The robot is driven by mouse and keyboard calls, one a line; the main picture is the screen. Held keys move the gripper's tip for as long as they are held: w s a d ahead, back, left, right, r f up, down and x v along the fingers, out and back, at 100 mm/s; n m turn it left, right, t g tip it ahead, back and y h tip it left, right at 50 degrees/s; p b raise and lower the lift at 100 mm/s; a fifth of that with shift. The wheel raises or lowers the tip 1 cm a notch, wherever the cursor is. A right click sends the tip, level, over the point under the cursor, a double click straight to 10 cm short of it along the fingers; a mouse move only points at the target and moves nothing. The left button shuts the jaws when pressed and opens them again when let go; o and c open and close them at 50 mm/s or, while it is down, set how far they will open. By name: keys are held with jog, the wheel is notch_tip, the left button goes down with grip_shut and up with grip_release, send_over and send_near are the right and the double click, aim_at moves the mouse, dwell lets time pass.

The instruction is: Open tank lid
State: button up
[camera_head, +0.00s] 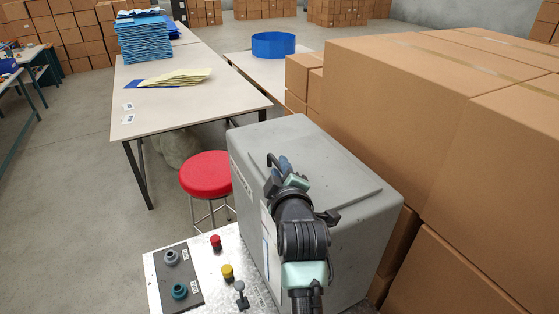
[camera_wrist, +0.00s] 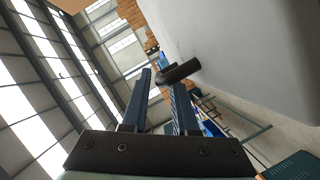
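The tank (camera_head: 350,230) is a grey box with a lid (camera_head: 325,160) on top; the lid looks closed. My gripper (camera_head: 283,163) is at the lid's left part, with its fingers pointing away from the head camera. A dark handle (camera_head: 270,159) shows beside the fingertips. In the wrist view, my gripper (camera_wrist: 160,80) has its two blue fingers apart. The dark round handle bar (camera_wrist: 180,70) crosses near the right fingertip, next to the grey tank surface (camera_wrist: 240,60). I cannot tell whether the finger touches it. My arm hides part of the tank front.
A control panel (camera_head: 215,270) with several buttons stands at the lower left. A red stool (camera_head: 206,173) is left of the tank. Stacked cardboard boxes (camera_head: 420,120) crowd the right side. A table (camera_head: 190,105) with blue and yellow sheets stands behind. Space above the tank is clear.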

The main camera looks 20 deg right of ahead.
jog(key=shift+x, duration=0.9)
jog(key=shift+c, duration=0.2)
grip_shut()
dwell(0.8)
